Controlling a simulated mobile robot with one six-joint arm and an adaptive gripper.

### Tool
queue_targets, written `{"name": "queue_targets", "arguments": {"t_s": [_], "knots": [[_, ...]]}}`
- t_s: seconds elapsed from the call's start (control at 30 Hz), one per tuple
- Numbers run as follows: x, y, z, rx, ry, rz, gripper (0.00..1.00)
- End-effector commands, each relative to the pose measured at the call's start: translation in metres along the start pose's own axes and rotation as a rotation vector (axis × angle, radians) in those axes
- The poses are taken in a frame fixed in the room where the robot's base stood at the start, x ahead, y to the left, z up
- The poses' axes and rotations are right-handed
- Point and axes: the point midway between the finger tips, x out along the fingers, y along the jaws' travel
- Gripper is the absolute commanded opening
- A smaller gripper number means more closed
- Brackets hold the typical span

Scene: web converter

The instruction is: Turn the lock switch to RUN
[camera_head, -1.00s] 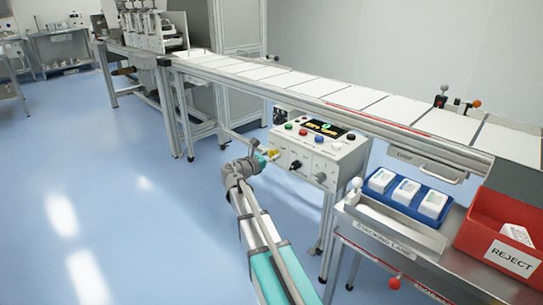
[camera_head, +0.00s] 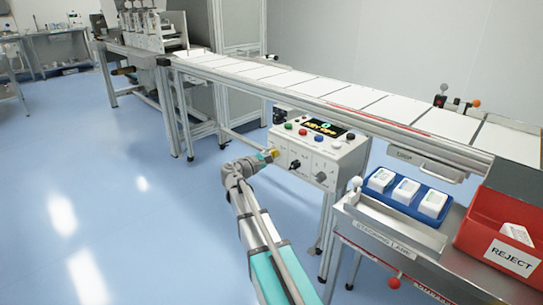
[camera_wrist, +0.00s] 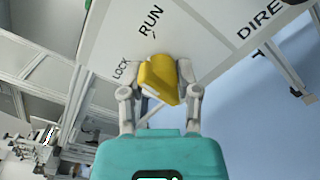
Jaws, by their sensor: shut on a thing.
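The lock switch is a yellow knob (camera_wrist: 159,80) on the light front panel in the wrist view. My gripper (camera_wrist: 157,84) is shut on it, with one finger on each side. The printed word LOCK is just left of the knob, and RUN is above it. I cannot tell exactly which mark the knob points to. In the head view, my gripper (camera_head: 268,155) is at the left end of the control box (camera_head: 318,165), where a bit of the yellow knob (camera_head: 274,153) shows.
The control box has coloured buttons, a lit display (camera_head: 323,127) and a black knob (camera_head: 295,165). A conveyor (camera_head: 300,87) runs above and behind it. A blue tray (camera_head: 415,212) and a red reject bin (camera_head: 500,250) stand right. The floor at left is clear.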

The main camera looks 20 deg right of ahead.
Motion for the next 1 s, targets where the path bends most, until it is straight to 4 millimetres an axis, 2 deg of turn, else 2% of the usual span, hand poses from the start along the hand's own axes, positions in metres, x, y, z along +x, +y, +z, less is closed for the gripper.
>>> {"name": "queue_targets", "arguments": {"t_s": [0.6,1.0], "knots": [[0.0021,0.0001,0.0005,0.535,-0.003,0.007,0.00],[0.0015,-0.0016,0.0012,0.671,-0.005,0.005,0.00]]}}
